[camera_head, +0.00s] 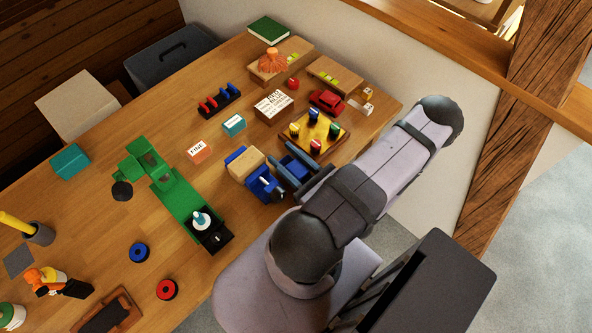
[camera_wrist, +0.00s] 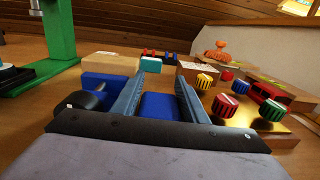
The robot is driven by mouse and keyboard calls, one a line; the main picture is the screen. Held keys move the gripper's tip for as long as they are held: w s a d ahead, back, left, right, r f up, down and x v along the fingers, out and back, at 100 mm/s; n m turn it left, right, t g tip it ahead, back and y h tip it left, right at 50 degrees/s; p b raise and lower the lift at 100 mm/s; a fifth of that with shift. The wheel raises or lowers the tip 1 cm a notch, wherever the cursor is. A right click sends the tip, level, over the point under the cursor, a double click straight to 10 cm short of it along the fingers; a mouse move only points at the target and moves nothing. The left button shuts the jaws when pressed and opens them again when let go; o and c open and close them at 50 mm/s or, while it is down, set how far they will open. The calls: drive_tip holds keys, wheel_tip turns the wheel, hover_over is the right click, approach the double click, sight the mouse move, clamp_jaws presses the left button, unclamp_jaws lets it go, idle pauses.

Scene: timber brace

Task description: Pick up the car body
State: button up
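The red, car-shaped body (camera_head: 327,101) with dark openings lies on the table, behind the yellow knob board. In the wrist view the red body (camera_wrist: 268,92) is at the right, partly hidden by the coloured knobs. My gripper (camera_head: 297,165) is over the near part of the table, well short of the red body. In the wrist view its two blue-grey fingers (camera_wrist: 160,76) stand apart. A blue surface shows low between them; I cannot tell what it belongs to. I see no red body between the fingers.
The yellow board with coloured knobs (camera_head: 316,134) stands between my gripper and the red body. A blue vise-like tool with a wooden block (camera_head: 245,164) is left of my gripper. A green machine (camera_head: 178,200) stands farther left. A lettered wooden block (camera_head: 273,106) and wooden boards lie beyond.

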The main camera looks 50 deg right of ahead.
sight(286, 162)
drive_tip(key=c, duration=0.7)
drive_tip(key=shift+r, duration=0.15)
drive_tip(key=shift+r+p, duration=1.45)
drive_tip(key=shift+r, duration=3.45)
